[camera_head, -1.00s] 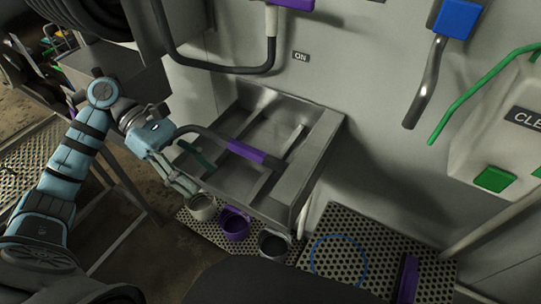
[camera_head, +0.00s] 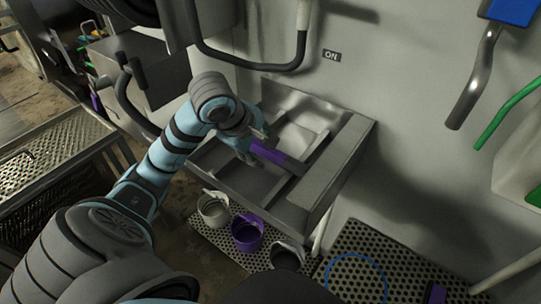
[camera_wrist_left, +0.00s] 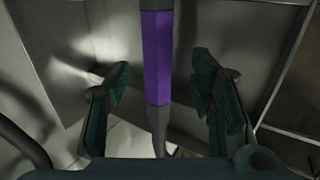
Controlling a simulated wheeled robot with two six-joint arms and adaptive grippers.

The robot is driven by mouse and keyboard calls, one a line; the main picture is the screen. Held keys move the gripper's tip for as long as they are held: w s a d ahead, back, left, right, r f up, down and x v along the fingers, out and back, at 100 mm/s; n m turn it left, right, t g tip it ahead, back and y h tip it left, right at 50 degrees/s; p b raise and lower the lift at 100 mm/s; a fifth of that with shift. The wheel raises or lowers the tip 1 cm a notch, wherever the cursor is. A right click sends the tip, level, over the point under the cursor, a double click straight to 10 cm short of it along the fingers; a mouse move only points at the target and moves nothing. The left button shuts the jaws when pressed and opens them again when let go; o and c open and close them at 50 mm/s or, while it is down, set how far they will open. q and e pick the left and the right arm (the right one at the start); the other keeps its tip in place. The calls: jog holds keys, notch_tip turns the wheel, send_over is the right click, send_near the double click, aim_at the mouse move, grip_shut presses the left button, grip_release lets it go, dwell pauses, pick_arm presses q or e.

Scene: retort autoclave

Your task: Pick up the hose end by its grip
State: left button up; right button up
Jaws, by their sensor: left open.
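The hose end with its purple grip (camera_head: 268,153) lies in the metal sink, across its inner bars. My left gripper (camera_head: 252,148) is over the sink at the left end of the purple grip. In the left wrist view the purple grip (camera_wrist_left: 157,58) runs upright between the two dark green fingers of my left gripper (camera_wrist_left: 163,100). The fingers are open, with a clear gap on both sides of the hose end. Contact is not visible. Part of the hose behind the gripper is hidden by my arm. My right gripper is not in view.
The metal sink (camera_head: 345,160) has raised walls around the hose end. Below it, a white bucket (camera_head: 214,208), a purple bucket (camera_head: 247,233) and a dark bucket (camera_head: 287,254) stand at a perforated mat. A perforated metal table (camera_head: 50,160) is at the left.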

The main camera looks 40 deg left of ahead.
aim_at(267, 151)
pick_arm(q)
jog(key=b+x, duration=0.1)
jog(key=x, duration=0.3)
jog(key=shift+w, duration=0.1)
jog(key=shift+r, duration=0.1)
grip_shut()
jog(key=shift+r, duration=0.1)
notch_tip(267, 151, up, 20)
jog(key=p, duration=1.9)
